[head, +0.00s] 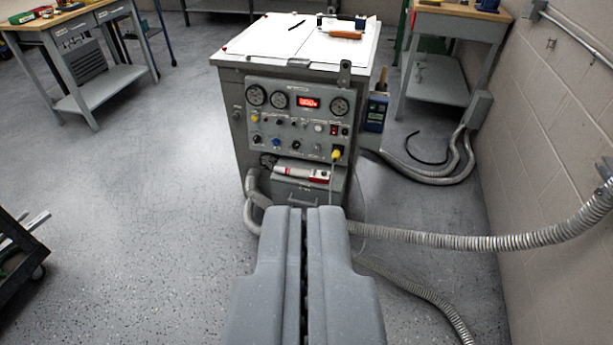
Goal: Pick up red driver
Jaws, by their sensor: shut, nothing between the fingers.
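My gripper (304,212) is at the bottom centre, pointing forward. Its two grey fingers lie side by side with only a thin dark seam between them, and nothing is held. Beyond its tips is a grey cabinet (240,130) with gauges and a red display. I cannot clearly make out a red driver. A red-and-white tool-like item (303,170) rests low on the cabinet front, beyond the fingertips. On the cabinet top, an orange-brown item (344,35) lies by a small dark object. Small red and yellow items (68,5) on the left workbench are too small to identify.
Grey corrugated hoses (480,241) run from the cabinet to the right wall (545,130). A workbench (80,45) stands back left, another (435,80) back right. A dark cart (20,265) is at the left edge. The floor (150,200) left of the cabinet is clear.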

